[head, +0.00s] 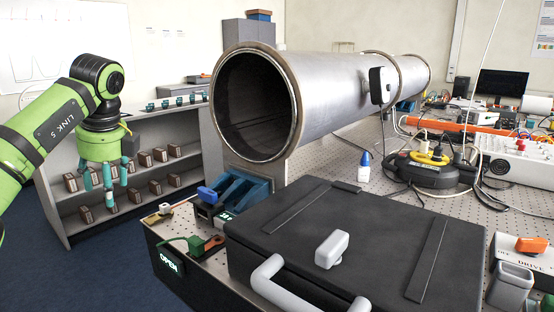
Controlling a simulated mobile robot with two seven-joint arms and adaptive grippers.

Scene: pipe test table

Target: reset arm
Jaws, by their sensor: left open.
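My left arm, green with black joints, comes in from the left of the head view. My left gripper (108,188) hangs down at its end, with teal fingers pointing at the floor side. It is open and nothing shows between its fingers. It hangs in front of the shelf unit, left of the large pipe and apart from the table. My right gripper is not in view.
A large metal pipe (335,85) lies over the perforated table (400,190). A black case (350,240) with a grey handle fills the front. A shelf unit (213,150) with several small boxes stands behind my left gripper. A yellow-black cable reel (432,170) sits right.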

